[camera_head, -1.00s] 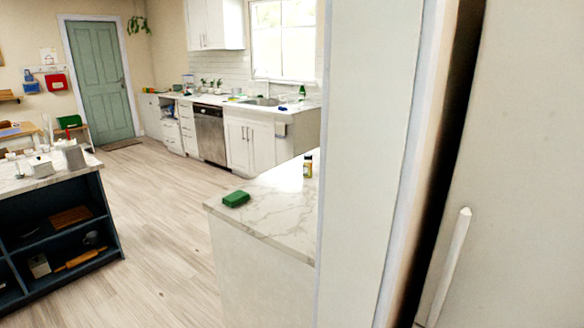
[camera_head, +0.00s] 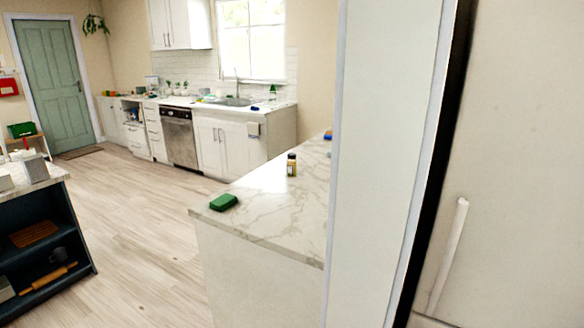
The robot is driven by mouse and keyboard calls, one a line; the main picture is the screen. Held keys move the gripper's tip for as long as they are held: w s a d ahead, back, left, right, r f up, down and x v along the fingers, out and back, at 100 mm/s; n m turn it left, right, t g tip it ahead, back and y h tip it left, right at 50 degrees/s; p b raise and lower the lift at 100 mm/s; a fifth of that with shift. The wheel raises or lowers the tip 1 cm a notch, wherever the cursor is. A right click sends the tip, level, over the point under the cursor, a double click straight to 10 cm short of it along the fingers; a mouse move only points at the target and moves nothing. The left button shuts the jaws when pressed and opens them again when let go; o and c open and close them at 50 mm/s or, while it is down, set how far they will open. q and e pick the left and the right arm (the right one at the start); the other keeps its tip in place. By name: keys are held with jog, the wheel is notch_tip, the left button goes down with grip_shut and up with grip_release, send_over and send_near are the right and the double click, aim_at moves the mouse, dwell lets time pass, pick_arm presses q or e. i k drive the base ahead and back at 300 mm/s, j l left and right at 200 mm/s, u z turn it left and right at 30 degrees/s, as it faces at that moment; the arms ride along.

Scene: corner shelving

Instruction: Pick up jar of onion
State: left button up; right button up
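A small jar (camera_head: 291,165) with a dark lid and a yellowish body stands upright on the white marble counter (camera_head: 270,205), left of a tall pale panel. It is too small to read a label, so I cannot tell whether it is the jar of onion. Neither of my grippers is in view.
A green box (camera_head: 223,202) lies near the counter's front left corner. A tall pale panel (camera_head: 385,150) and a door with a white handle (camera_head: 447,255) fill the right side. A dark shelf island (camera_head: 45,240) stands at left. The wooden floor (camera_head: 150,230) between is clear.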

aim_at(291, 157)
jog(key=i+j+u, duration=0.35)
jog(key=j, duration=0.2)
jog(key=i+j+u, duration=0.75)
jog(key=i, duration=0.25)
jog(key=i+j+u, duration=0.15)
jog(key=i+u, duration=0.25)
jog(key=i+z, duration=0.15)
jog(key=i, duration=0.55)
jog(key=i+j+z, duration=0.15)
jog(key=i, duration=0.6)
jog(key=i+z, duration=0.2)
jog(key=z, duration=0.25)
jog(key=i+z, duration=0.25)
jog(key=z, duration=0.15)
jog(key=i+j+z, duration=0.2)
jog(key=z, duration=0.25)
jog(key=i+z, duration=0.15)
jog(key=z, duration=0.25)
jog(key=i+z, duration=0.15)
jog(key=z, duration=0.3)
jog(key=i+j+z, duration=0.1)
jog(key=z, duration=0.3)
jog(key=i+j+z, duration=0.1)
jog(key=z, duration=0.3)
jog(key=i+j+z, duration=0.1)
jog(key=j+z, duration=0.2)
jog(key=z, duration=0.15)
jog(key=j+z, duration=0.2)
jog(key=z, duration=0.2)
